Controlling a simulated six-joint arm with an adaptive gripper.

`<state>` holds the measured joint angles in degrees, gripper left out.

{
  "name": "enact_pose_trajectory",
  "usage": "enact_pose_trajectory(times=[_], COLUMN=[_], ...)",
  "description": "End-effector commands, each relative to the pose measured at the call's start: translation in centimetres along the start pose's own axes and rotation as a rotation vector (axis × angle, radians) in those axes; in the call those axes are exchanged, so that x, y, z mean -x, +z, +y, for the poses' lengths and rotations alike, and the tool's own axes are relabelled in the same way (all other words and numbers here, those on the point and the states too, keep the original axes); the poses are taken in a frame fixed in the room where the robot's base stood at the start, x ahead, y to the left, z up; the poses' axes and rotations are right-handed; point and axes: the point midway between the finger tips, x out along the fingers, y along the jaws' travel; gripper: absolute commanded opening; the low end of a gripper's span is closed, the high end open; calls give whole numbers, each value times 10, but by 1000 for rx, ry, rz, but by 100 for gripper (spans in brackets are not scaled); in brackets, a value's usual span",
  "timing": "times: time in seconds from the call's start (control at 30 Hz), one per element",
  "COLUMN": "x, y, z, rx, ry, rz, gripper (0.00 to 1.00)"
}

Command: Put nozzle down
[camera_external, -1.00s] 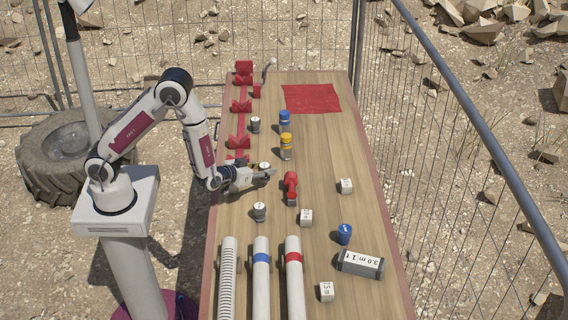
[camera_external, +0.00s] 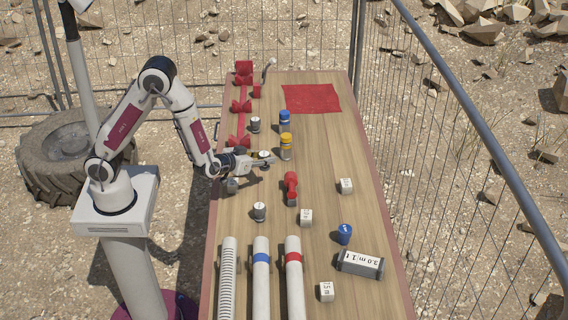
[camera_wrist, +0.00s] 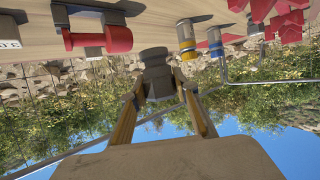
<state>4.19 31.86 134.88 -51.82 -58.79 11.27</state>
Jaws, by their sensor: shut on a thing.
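My gripper (camera_external: 264,161) is over the left-middle part of the wooden table, shut on a grey nozzle (camera_wrist: 155,75). In the wrist view, the nozzle sits between the two finger bars, clear of other objects in that view. In the outside view, the held nozzle (camera_external: 264,154) shows as a small light-topped piece at the fingertips, left of the yellow-banded piece (camera_external: 285,145). Whether it touches the table is hard to tell. Similar grey, light-topped pieces stand on the table, one behind (camera_external: 255,125) and one in front (camera_external: 260,211).
A red fitting (camera_external: 291,188) lies right of and in front of my gripper. A blue-topped piece (camera_external: 284,120) stands behind the yellow one. Red holders (camera_external: 241,106) line the left edge. Three pipes (camera_external: 262,280) lie in front. A red cloth (camera_external: 311,98) lies at the back right.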

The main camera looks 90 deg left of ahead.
Motion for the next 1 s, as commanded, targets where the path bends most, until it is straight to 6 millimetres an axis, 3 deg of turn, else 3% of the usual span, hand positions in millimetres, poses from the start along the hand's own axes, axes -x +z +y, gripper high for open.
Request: enact_pose_trajectory(times=[0.37, 0.57, 1.0], x=[-2, -15, -89], y=[0, -4, -28], z=[0, 4, 18], rx=[1, 5, 17], ry=[-1, -7, -26], rz=[0, -2, -16], gripper=[8, 8, 8])
